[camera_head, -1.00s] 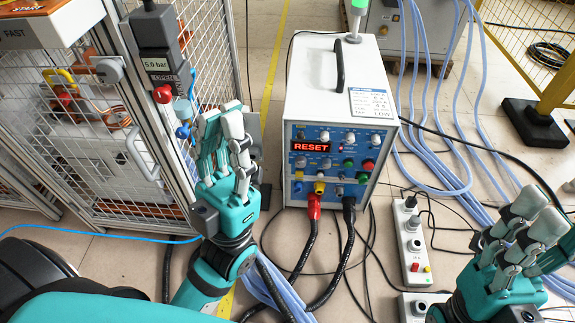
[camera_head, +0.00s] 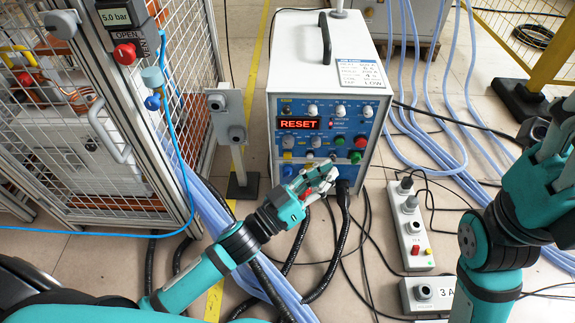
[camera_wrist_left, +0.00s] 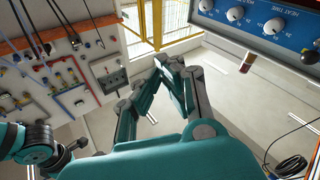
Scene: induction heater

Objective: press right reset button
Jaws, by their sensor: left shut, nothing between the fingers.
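The white heater unit (camera_head: 330,60) stands in the middle of the head view, with a blue front panel and a red display reading RESET (camera_head: 299,124). Red (camera_head: 360,142) and green (camera_head: 355,157) buttons sit at the panel's right side; I cannot read which is the right reset button. My left gripper (camera_head: 322,178) is shut and empty before the panel's lower part, hiding some of its sockets; contact cannot be told. Its fingers show in the left wrist view (camera_wrist_left: 182,82), with panel knobs (camera_wrist_left: 235,14) at upper right. My right gripper (camera_head: 557,150) is partly cut off at the right edge.
A wire-mesh cage (camera_head: 70,150) stands at the left, with a grey button post (camera_head: 228,115) beside it. A control strip (camera_head: 408,225) and a box marked 3 A (camera_head: 425,294) lie right of the unit. Black cables (camera_head: 343,235) and blue hoses (camera_head: 440,150) cross the floor.

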